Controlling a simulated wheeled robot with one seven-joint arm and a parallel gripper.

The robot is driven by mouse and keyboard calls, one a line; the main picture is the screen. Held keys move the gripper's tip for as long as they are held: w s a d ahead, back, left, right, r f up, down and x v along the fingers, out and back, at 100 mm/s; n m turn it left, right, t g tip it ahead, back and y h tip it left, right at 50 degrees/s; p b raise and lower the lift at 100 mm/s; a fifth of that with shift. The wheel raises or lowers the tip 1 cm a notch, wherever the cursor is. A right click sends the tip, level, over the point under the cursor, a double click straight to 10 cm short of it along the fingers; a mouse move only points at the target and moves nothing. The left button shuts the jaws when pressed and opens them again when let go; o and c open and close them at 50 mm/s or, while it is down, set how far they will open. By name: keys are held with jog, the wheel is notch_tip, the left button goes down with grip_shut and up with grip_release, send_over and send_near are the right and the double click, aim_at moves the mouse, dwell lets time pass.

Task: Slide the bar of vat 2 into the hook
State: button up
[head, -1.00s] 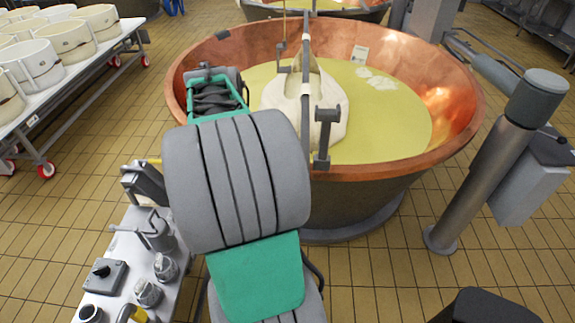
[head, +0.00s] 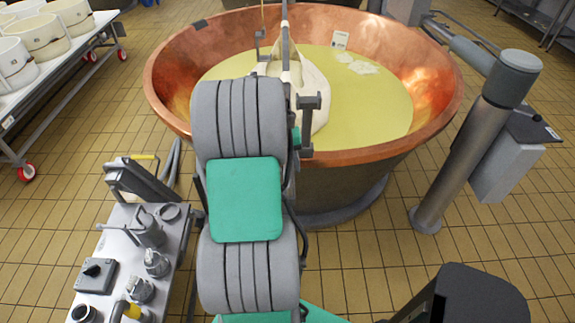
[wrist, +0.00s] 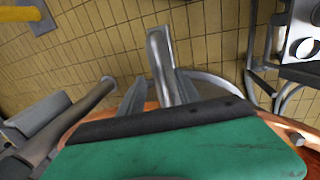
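The copper vat (head: 428,92) holds yellow liquid and a pale cloth bundle (head: 312,88). A long grey bar (head: 285,45) runs lengthwise over the bundle; my arm hides its near part.
A steel trolley with fittings (head: 180,255) stands at the front left. A table with white moulds (head: 15,112) is at the far left. A thick grey post (head: 465,145) stands right of the vat. Tiled floor between the post and the vat is clear.

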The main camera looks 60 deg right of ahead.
grip_shut()
dwell(1.3)
